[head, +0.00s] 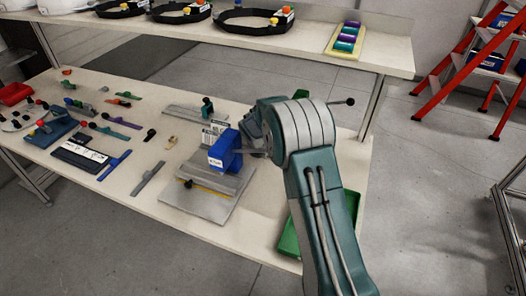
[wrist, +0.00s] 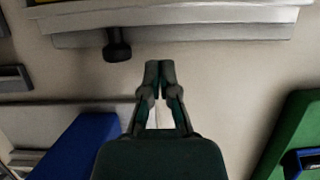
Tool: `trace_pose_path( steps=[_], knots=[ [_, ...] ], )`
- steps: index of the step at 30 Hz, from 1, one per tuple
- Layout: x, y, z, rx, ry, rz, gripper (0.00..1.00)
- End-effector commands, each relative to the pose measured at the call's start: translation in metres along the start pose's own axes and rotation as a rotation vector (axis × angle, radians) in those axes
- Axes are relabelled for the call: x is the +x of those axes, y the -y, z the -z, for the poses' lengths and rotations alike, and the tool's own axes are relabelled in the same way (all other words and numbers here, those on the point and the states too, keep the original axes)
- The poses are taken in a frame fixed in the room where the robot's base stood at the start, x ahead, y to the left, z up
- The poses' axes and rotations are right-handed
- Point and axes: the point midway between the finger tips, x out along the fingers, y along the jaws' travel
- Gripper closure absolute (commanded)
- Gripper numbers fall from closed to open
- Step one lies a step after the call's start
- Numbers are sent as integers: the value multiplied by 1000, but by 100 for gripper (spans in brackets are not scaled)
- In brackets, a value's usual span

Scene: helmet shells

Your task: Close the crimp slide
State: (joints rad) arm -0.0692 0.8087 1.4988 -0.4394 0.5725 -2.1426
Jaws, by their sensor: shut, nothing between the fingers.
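The crimp fixture is a grey base plate (head: 197,204) near the table's front edge, with a blue block (head: 226,150) bearing a white label. A dark knob (head: 187,184) shows at its front left. In the wrist view, a grey rail (wrist: 195,30) crosses the top, with a black knob (wrist: 117,45) at its near edge. My gripper (wrist: 160,66) is shut and empty, to the right of and below that knob and apart from it. The blue block (wrist: 72,148) lies at lower left there. In the head view my arm hides the gripper's tips.
A green tray (head: 289,240) stands right of the fixture, also in the wrist view (wrist: 292,120). Several small tools and parts lie on the left of the table. A shelf (head: 300,46) with black rings runs behind. A red ladder (head: 465,60) stands at right.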

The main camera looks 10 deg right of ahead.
Motion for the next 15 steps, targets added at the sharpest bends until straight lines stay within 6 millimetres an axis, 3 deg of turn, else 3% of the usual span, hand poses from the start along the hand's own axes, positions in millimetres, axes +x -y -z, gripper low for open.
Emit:
trace_pose_path(
  steps=[1, 6, 15],
  knots=[
    [3, 4, -11, 8, 1, -1, 100],
    [10, 9, -28, 9, -3, -6, 100],
    [10, 3, -28, 5, -1, -1, 100]
  ],
)
